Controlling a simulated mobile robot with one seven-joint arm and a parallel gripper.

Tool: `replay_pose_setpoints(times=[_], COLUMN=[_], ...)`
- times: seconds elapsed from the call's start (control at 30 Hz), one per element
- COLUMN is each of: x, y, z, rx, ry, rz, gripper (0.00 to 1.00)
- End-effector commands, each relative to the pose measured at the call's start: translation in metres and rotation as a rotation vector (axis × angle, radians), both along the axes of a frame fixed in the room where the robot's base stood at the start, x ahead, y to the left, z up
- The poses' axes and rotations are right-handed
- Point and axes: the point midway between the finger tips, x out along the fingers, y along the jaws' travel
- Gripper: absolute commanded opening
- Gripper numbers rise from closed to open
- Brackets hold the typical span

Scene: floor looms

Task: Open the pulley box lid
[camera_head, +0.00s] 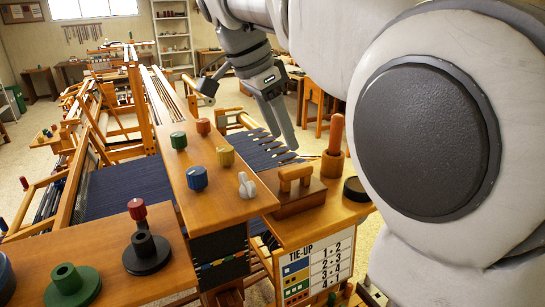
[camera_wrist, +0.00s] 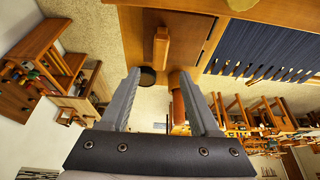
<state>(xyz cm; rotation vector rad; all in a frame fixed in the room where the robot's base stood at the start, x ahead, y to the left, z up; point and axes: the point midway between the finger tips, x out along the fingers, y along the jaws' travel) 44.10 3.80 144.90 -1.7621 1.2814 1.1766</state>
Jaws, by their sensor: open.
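A dark brown wooden lid (camera_head: 303,203) with a raised bar handle (camera_head: 296,179) appears to be the pulley box lid. It lies flat on the wooden box top at the loom's right end, above the TIE-UP chart. My gripper (camera_head: 285,141) is open and empty, above and beyond the lid in the head view. In the wrist view the lid (camera_wrist: 187,42) and its handle (camera_wrist: 161,46) lie past the fingertips of my gripper (camera_wrist: 160,74), with nothing between the fingers. The inside of the box is hidden.
An upright wooden peg (camera_head: 333,148) and a black round disc (camera_head: 355,188) stand close to the lid. Blue warp cloth (camera_head: 125,188) spreads behind.

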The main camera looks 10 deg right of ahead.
Motion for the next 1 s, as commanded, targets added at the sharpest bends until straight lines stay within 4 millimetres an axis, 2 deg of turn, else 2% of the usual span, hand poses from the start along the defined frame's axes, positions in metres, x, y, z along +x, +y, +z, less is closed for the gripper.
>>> replay_pose_setpoints(times=[0.2,0.4,0.57,0.83,1.0], x=[0.004,0.008,0.009,0.009,0.010], y=[-0.016,-0.026,-0.029,-0.029,-0.029], z=[-0.040,-0.065,-0.073,-0.074,-0.074], rx=[0.000,0.001,0.001,0.001,0.001], ry=[0.004,0.002,0.000,0.000,0.001], rz=[-0.002,0.001,0.000,0.000,0.001], gripper=[0.62,0.62,0.62,0.62,0.32])
